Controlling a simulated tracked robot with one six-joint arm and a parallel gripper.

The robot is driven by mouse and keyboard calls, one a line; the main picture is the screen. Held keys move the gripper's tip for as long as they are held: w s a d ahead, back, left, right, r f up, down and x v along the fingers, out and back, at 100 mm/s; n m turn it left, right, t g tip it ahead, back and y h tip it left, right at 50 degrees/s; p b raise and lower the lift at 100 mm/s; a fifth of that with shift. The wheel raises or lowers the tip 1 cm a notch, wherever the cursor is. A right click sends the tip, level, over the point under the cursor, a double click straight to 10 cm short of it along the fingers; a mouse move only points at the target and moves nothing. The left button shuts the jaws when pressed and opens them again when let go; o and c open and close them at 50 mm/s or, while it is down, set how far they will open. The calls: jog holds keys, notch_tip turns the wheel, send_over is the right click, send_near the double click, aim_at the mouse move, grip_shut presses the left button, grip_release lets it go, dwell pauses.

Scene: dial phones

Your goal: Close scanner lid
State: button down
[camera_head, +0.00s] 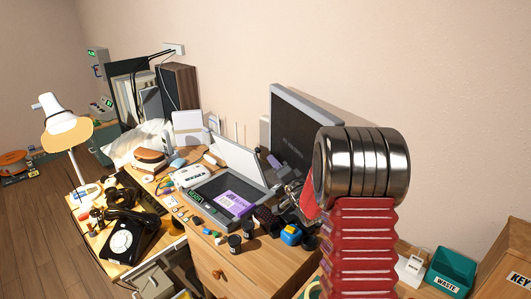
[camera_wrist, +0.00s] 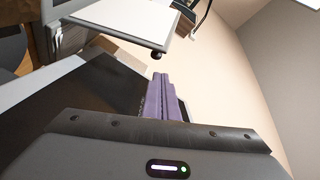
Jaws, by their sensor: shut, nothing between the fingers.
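The scanner (camera_head: 212,196) sits on the wooden desk with its lid (camera_head: 243,163) standing open, tilted up at the back, pale inner face showing. A purple packet (camera_head: 236,204) lies on the scanner bed. My gripper (camera_head: 273,161) has purple fingers just right of the lid's edge, in front of the monitor; a gap or contact with the lid cannot be told. My arm hides part of its wrist. In the wrist view, the fingers (camera_wrist: 158,82) are together and empty. A white panel with a grey rim (camera_wrist: 130,18), perhaps the lid, is beyond the fingertips.
The monitor (camera_head: 300,130) stands close behind my gripper. Dark jars (camera_head: 235,243) and a blue-yellow object (camera_head: 291,235) crowd the desk's front right. A rotary phone (camera_head: 125,240) and lamp (camera_head: 67,130) are left. A green waste bin (camera_head: 450,270) is at lower right.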

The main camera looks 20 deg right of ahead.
jog(key=shift+d+f+m+t+y, duration=0.3)
jog(key=shift+d+f, duration=0.1)
jog(key=shift+f, duration=0.25)
jog(key=shift+d+f+m+t+y, duration=0.2)
jog(key=shift+d+f+m+t, duration=0.15)
jog(key=shift+f, duration=0.25)
jog(key=w+r, duration=0.1)
jog(key=w, duration=0.8)
jog(key=shift+w+r, duration=0.2)
jog(key=shift+w, duration=0.2)
jog(key=shift+s, duration=0.1)
